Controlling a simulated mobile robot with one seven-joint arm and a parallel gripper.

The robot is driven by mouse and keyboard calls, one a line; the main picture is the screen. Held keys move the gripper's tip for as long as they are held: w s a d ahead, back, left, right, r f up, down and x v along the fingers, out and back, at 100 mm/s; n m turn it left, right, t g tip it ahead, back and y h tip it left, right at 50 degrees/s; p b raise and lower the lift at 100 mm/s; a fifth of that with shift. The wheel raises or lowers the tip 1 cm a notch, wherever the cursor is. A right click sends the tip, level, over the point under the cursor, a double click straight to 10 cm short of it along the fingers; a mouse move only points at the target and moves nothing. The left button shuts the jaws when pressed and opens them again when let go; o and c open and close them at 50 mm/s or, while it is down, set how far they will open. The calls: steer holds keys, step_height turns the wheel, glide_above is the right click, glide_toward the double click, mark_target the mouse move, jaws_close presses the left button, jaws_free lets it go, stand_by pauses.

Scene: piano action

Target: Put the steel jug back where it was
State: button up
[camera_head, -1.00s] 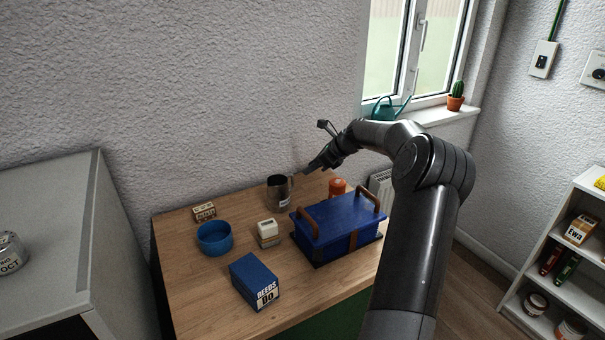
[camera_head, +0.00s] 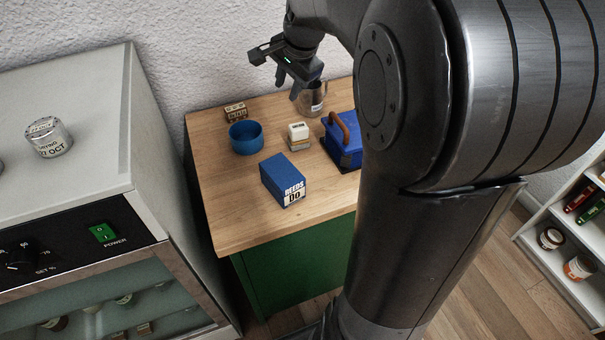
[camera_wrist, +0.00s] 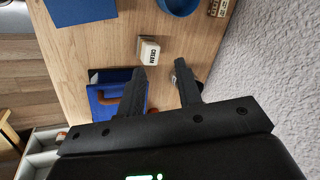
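The steel jug (camera_head: 317,100) stands upright on the wooden table near the wall, behind the blue toolbox. My gripper (camera_head: 296,88) is above the table just left of the jug in the head view, pointing down and partly covering it. In the wrist view my gripper (camera_wrist: 163,80) has its two fingers well apart, with bare table and nothing held between them. A small dark and metallic shape beside the right finger may be part of the jug; most of it is hidden there.
On the table (camera_head: 225,215) are a blue bowl (camera_head: 246,138), a small white block (camera_head: 299,136), a lettered box (camera_head: 236,112), the blue reeds box (camera_head: 283,180) and the blue toolbox (camera_head: 343,145), partly behind my arm. A grey cabinet (camera_head: 90,110) stands left.

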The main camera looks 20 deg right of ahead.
steer(key=s+a+n, duration=0.2)
steer(key=s+n, duration=0.2)
steer(key=s, duration=0.4)
steer(key=s+a+f+n+t, duration=0.1)
steer(key=s+n, duration=0.3)
steer(key=s, duration=0.4)
steer(key=s+a+n+h, duration=0.1)
steer(key=s+a+n, duration=0.2)
steer(key=s, duration=0.6)
steer(key=shift+a+f+n, duration=0.3)
steer(key=shift+a+n, duration=0.1)
steer(key=shift+n, duration=0.6)
